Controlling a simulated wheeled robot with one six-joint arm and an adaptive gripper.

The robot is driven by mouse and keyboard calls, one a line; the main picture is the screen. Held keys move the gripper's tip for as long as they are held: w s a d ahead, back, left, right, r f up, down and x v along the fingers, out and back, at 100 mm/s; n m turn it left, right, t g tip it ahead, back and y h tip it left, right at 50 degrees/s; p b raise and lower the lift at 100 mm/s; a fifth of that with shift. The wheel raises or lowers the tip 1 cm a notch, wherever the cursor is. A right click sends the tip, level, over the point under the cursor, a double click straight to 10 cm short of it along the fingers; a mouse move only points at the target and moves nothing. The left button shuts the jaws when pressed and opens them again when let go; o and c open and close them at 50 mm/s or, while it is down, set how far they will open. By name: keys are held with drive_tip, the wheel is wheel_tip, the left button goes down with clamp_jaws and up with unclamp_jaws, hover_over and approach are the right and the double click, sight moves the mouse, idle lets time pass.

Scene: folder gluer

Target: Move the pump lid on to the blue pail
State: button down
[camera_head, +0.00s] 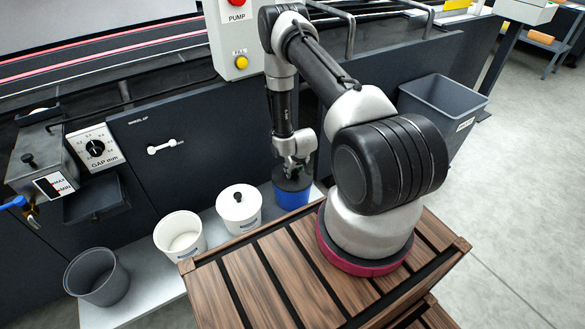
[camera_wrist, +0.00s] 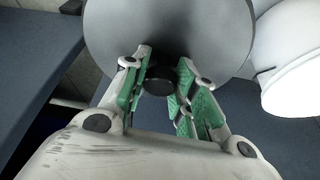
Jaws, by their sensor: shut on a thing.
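My gripper (camera_head: 291,168) points down over the blue pail (camera_head: 293,198), which stands on a pale ledge. In the wrist view my gripper (camera_wrist: 163,92) has its green-padded fingers on either side of a black knob (camera_wrist: 160,80). The knob belongs to a round grey lid (camera_wrist: 190,25), the pump lid. In the head view the lid shows as a dark disc (camera_head: 290,184) at the pail's mouth, partly covered by my fingers. I cannot tell whether it rests on the rim or hangs just above it.
A white pail with a white, black-knobbed lid (camera_head: 240,202) stands left of the blue pail. Farther left are an open white pail (camera_head: 180,236) and a grey pail (camera_head: 97,278). The dark machine panel (camera_head: 190,165) rises close behind. A grey bin (camera_head: 432,115) is at right.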

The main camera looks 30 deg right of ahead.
drive_tip(key=c, duration=1.1)
unclamp_jaws()
drive_tip(key=shift+o, duration=0.2)
drive_tip(key=v, duration=1.2)
